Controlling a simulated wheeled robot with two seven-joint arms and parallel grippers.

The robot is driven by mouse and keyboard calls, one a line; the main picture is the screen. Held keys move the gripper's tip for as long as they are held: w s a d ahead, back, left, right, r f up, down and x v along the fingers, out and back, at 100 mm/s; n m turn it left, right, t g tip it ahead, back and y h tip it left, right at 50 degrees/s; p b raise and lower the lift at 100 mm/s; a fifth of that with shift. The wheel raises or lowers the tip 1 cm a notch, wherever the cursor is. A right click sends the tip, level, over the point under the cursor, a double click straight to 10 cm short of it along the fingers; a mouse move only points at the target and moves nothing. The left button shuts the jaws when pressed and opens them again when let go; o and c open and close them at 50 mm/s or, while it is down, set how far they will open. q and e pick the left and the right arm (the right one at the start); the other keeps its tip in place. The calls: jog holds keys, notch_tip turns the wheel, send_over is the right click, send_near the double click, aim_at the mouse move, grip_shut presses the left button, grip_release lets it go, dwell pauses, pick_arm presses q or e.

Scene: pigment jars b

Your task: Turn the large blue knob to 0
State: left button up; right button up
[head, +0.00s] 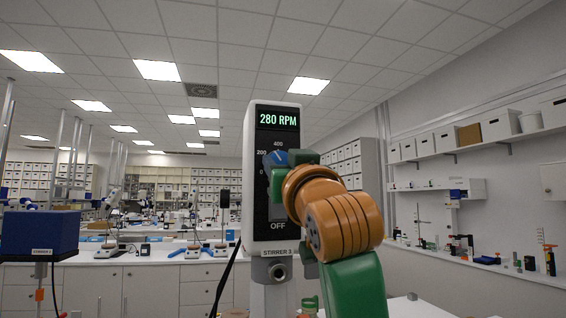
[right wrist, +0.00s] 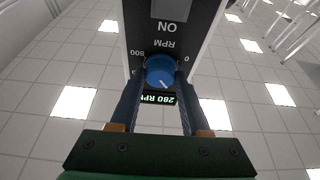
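The stirrer (head: 260,240) is an upright white unit with a black front. Its lit display (head: 278,120) reads 280 RPM. The blue knob (head: 280,157) shows only in part in the head view, behind my gripper. In the right wrist view the whole round knob (right wrist: 160,70) shows upside down, its white mark pointing lower right. The 0 label is right of it and 800 left. My right gripper (right wrist: 160,62) has one finger on each side of the knob, seemingly touching it with no clear gap. My left gripper is in neither view.
A grey switch (right wrist: 172,10) sits by the ON label in the right wrist view; OFF shows below the dial in the head view. A blue box-shaped unit (head: 40,234) stands at left. White benches and shelves (head: 480,145) line the room behind.

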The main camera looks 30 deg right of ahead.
jog(key=shift+n, duration=0.3)
grip_shut()
jog(key=n+y, duration=0.1)
jog(key=n, duration=0.1)
jog(key=n+y, duration=0.2)
jog(key=n, duration=0.1)
jog(key=shift+d, duration=0.15)
jog(key=n+y, duration=0.1)
jog(key=n, duration=0.2)
jog(key=n+y, duration=0.2)
jog(key=n, duration=0.1)
jog(key=shift+s+d+r+g, duration=0.1)
jog(key=shift+g, duration=0.3)
jog(key=n, duration=0.2)
jog(key=n+g+y, duration=0.1)
jog(key=n, duration=0.2)
jog(key=shift+r+n+g, duration=0.15)
jog(key=shift+n+g, duration=0.15)
jog(key=shift+n+g+y, duration=0.5)
jog(key=shift+n+g, duration=0.2)
jog(key=shift+n, duration=1.2)
jog(key=o, duration=1.2)
grip_release()
jog(key=shift+c, duration=0.2)
